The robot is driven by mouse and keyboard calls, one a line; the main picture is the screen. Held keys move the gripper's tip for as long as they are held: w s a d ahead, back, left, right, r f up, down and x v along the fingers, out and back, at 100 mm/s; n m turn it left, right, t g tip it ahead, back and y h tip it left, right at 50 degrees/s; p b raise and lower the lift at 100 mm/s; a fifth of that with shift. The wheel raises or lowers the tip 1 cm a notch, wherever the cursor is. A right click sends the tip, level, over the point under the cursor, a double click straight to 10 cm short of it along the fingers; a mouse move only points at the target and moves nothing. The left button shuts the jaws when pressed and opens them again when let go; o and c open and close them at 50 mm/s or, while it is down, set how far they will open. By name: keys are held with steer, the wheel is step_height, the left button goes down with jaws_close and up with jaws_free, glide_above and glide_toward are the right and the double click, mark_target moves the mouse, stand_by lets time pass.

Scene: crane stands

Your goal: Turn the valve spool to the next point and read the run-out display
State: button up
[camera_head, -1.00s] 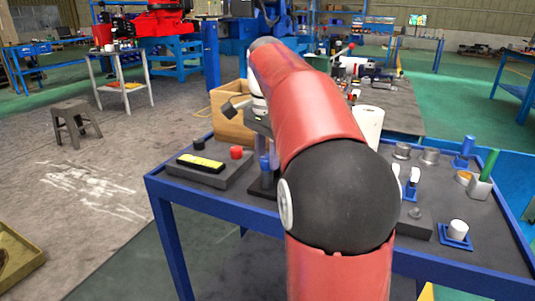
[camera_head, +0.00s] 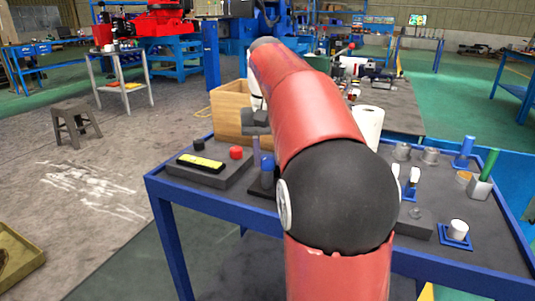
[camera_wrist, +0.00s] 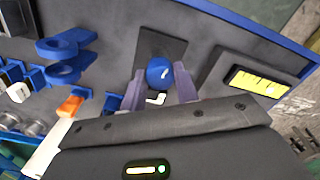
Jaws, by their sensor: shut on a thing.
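The valve spool (camera_wrist: 158,71) shows in the wrist view as a round blue top with a small white mark, over a dark square base. My gripper (camera_wrist: 157,85) has its two grey fingers on either side of it, shut on it. In the head view the spool (camera_head: 267,165) stands upright on its black base, and my gripper reaches it from above, partly hidden by my red arm. The run-out display (camera_head: 200,162) is a yellow panel on a dark block left of the spool. It also shows in the wrist view (camera_wrist: 259,82), with dark markings too small to read.
A red knob (camera_head: 236,152) and a black knob (camera_head: 198,144) are by the display. A wooden box (camera_head: 232,108) stands behind. Blue holders (camera_wrist: 66,58) lie left of the spool in the wrist view. The table's blue front edge (camera_head: 215,203) is clear.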

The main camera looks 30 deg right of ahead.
mark_target(267, 158)
steer(key=n, duration=0.8)
steer(key=shift+n, duration=0.3)
stand_by(0.3)
steer(key=o, duration=1)
steer(key=shift+r, duration=3.9)
steer(key=shift+a, duration=0.1)
